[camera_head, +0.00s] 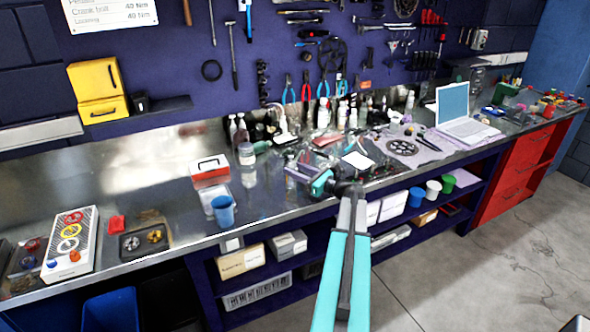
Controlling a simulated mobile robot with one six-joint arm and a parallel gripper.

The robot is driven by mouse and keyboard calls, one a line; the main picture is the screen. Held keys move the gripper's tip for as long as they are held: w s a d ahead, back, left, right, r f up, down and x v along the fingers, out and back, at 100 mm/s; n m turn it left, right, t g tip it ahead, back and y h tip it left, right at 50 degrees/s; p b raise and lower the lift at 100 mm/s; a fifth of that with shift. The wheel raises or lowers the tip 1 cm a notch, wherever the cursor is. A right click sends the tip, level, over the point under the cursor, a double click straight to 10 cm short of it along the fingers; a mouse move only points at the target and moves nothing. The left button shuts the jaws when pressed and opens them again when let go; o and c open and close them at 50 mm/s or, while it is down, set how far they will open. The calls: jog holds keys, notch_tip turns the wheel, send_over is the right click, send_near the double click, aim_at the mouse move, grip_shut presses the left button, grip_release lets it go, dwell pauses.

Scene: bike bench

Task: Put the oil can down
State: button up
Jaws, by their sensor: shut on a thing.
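My arm reaches from the bottom of the head view to the front part of the workbench (275,207). My gripper (304,172) is at its far end, pointing left, low over the bench top. It is shut on the oil can, which is small and mostly hidden among the gripper parts and the clutter behind. I cannot make out its shape, or whether it touches the bench.
Left of my gripper stand a blue cup (223,210), a red-and-white box (209,170) and a clear jar (246,154). Bottles and tools crowd behind; a laptop (466,112) is at right. Bare metal shows between the blue cup and my gripper.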

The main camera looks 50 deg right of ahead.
jog(key=shift+f, duration=0.1)
jog(key=o, duration=1.3)
jog(key=shift+o, duration=0.2)
jog(key=shift+s, duration=0.1)
jog(key=s+b, duration=0.1)
jog(key=s, duration=0.3)
jog(key=s+b, duration=0.1)
jog(key=s, duration=0.3)
jog(key=s+d+b, duration=0.1)
jog(key=s+b, duration=0.1)
jog(key=s, duration=0.1)
jog(key=shift+s, duration=0.4)
